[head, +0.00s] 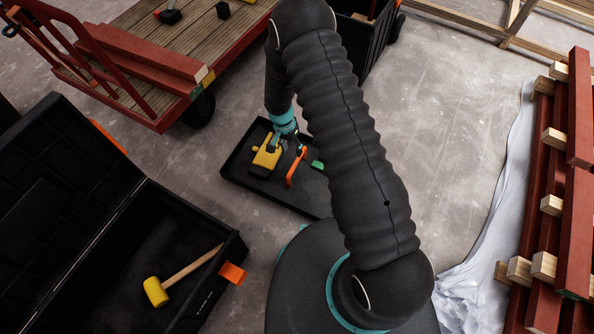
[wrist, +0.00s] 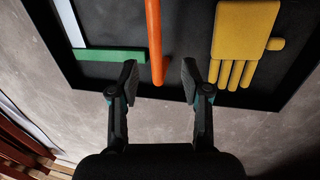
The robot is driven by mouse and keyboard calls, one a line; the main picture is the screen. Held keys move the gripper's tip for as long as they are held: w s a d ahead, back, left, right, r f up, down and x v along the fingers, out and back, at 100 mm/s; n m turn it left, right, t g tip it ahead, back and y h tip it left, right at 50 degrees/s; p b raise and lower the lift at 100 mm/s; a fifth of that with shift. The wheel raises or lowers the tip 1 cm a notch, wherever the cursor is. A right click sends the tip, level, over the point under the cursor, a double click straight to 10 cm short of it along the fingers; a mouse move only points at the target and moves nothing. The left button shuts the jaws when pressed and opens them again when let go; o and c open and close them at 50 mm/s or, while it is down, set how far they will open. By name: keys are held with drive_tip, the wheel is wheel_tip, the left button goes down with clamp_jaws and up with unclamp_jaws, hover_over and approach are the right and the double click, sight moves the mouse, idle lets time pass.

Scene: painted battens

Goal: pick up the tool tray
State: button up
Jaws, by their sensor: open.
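The tool tray (head: 262,186) is a shallow black tray on the concrete floor, partly hidden by my arm in the head view. It holds a yellow glove (head: 266,157), an orange bar-like tool (head: 296,167) and a green piece (head: 317,165). My gripper (wrist: 160,78) is open at one edge of the tray (wrist: 190,22). In the wrist view its two fingertips appear on either side of the lower end of the orange bar (wrist: 155,40). The glove (wrist: 245,35) is right of them and the green strip (wrist: 108,56) is left. Whether the fingers touch the rim cannot be told.
An open black toolbox (head: 170,275) with a yellow mallet (head: 157,291) stands at lower left. A red cart (head: 135,60) is at upper left. Red battens (head: 562,200) on wooden blocks and a white sheet (head: 490,265) are at right. The floor (head: 450,130) between is clear.

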sight(297, 159)
drive_tip(key=shift+s+d+f, duration=0.1)
drive_tip(key=shift+d+f, duration=0.25)
drive_tip(key=shift+f, duration=0.95)
drive_tip(key=shift+s+d+f, duration=0.15)
drive_tip(key=shift+d+f, duration=0.2)
drive_tip(key=shift+f, duration=1)
drive_tip(key=shift+s+d+f, duration=0.1)
drive_tip(key=shift+d+f, duration=0.25)
drive_tip(key=shift+f, duration=0.95)
clamp_jaws()
